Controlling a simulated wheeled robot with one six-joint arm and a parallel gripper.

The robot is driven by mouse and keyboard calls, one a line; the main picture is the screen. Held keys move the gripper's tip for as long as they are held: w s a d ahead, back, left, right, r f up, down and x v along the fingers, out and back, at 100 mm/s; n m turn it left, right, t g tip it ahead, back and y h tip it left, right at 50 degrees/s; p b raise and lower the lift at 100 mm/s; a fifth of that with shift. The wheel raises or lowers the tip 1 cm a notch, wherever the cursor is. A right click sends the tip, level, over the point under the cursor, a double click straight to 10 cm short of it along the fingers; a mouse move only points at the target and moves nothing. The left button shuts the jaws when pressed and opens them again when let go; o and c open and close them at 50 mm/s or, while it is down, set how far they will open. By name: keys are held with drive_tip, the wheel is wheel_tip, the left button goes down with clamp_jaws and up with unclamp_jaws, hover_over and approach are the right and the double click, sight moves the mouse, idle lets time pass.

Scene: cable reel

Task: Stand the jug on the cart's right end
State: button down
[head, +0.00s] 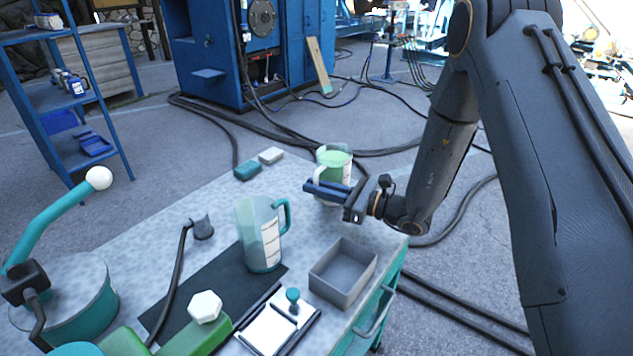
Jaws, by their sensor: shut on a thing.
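A clear jug (262,240) with a teal handle and a white scale strip stands upright on the dark mat in the middle of the cart top (225,175). A second, pale see-through vessel (334,160) with green inside stands upright near the cart's far right edge. My gripper (328,190) is shut on this second vessel, with its blue fingers across the vessel's lower part. The fingers hide part of its base, so I cannot tell if it touches the cart top. My gripper is apart from the teal-handled jug.
A grey open box (343,273) lies near the cart's right end, by a white plate with a teal knob (292,296). A white hexagonal knob (205,307) and a teal drum (72,300) are at front left. Small blocks (247,171) lie at the back.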

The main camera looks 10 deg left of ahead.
idle(0.3)
drive_tip(key=c, duration=1.8)
unclamp_jaws()
drive_tip(key=shift+f, duration=0.1)
drive_tip(key=shift+r, duration=0.2)
drive_tip(key=b+v, duration=0.3)
drive_tip(key=v, duration=0.9)
drive_tip(key=shift+s, duration=0.1)
